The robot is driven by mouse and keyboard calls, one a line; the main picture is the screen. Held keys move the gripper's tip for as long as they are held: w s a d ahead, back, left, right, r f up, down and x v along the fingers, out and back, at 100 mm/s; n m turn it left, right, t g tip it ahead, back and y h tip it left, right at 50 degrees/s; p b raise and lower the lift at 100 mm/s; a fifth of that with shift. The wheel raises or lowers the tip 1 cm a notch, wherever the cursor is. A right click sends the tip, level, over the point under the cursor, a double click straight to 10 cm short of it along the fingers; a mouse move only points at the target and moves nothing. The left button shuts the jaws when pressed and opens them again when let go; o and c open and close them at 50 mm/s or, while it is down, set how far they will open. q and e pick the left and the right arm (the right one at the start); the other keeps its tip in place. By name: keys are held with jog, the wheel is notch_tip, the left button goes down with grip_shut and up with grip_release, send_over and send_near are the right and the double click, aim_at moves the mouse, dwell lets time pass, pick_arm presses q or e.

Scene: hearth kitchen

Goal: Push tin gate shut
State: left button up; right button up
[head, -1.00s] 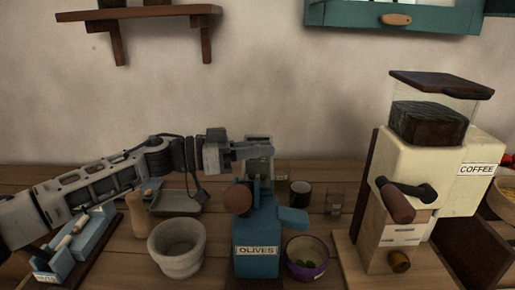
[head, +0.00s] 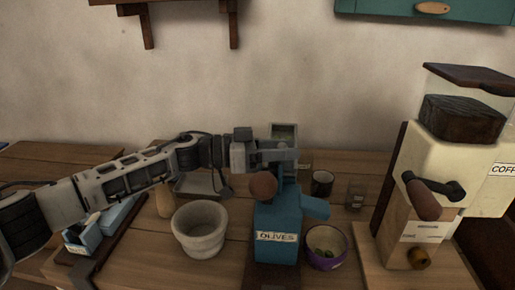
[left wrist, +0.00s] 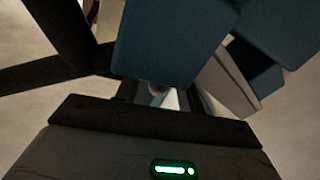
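The blue tin labelled OLIVES (head: 277,237) stands upright on the counter, with a brown round knob (head: 263,186) at its upper left. A blue flap or spout (head: 316,208) sticks out at its upper right; I cannot tell for certain whether this is the gate. My left gripper (head: 287,155) is at the top of the tin, beside a small greyish-green box-like part (head: 284,132). In the left wrist view, blue surfaces (left wrist: 170,40) fill the space close ahead, so the finger gap and any contact are unclear. My right gripper is out of view.
A stone mortar (head: 200,228) stands left of the tin. A purple bowl (head: 326,246) holding olives stands to its right, with a dark cup (head: 322,183) behind. A cream coffee grinder (head: 450,150) stands at the right. The wall is behind.

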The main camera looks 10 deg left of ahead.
pick_arm(q)
jog(key=s+a+b, duration=0.1)
jog(key=s+a, duration=0.2)
jog(key=a, duration=1.2)
jog(key=shift+a+b, duration=0.35)
jog(key=shift+s, duration=0.1)
